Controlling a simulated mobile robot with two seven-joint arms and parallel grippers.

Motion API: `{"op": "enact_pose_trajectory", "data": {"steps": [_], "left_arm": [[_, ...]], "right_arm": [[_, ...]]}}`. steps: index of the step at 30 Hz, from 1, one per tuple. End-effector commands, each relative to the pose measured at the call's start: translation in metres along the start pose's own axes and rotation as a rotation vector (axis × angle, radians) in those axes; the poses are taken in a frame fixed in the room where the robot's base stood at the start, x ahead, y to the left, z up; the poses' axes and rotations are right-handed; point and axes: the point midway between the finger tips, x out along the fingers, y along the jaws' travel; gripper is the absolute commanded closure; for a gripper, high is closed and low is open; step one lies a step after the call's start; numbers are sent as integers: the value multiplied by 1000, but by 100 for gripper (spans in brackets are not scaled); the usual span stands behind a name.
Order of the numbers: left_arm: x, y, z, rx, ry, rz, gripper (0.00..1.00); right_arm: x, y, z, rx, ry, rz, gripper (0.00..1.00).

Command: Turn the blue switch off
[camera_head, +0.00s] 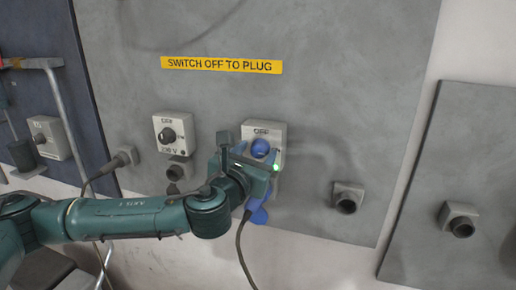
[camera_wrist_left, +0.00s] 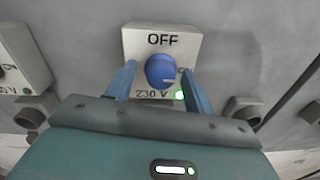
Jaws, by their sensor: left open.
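The blue switch (camera_head: 260,147) is a round knob on a light box marked OFF at the top, under the yellow sign. In the left wrist view the knob (camera_wrist_left: 158,70) has a pale pointer mark facing right, towards the partly hidden ON lettering. My left gripper (camera_wrist_left: 159,72) is open, with one blue finger on each side of the knob; contact cannot be told. In the head view my left gripper (camera_head: 256,168) covers the lower part of the box. A green light (camera_wrist_left: 180,95) glows at the box's lower right. My right gripper is not in view.
A similar box with a black knob (camera_head: 169,134) is to the left. A yellow sign (camera_head: 221,65) reads SWITCH OFF TO PLUG. Grey sockets (camera_head: 347,197) stick out of the panel. A dark cable (camera_head: 241,245) hangs below my gripper. The panel right of the switch is mostly clear.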

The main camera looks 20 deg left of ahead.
Motion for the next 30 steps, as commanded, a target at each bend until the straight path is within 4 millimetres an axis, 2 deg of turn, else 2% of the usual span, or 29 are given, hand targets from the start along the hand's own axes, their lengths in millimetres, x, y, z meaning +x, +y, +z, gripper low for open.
{"op": "enact_pose_trajectory", "data": {"steps": [11, 26, 30], "left_arm": [[-1, -1, 0, 0, 0, 0, 49], [-1, -1, 0, 0, -1, 0, 89], [-1, -1, 0, -5, -1, 0, 90]], "right_arm": [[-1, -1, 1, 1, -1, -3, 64], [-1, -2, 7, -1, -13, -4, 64], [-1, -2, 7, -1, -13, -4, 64]]}}
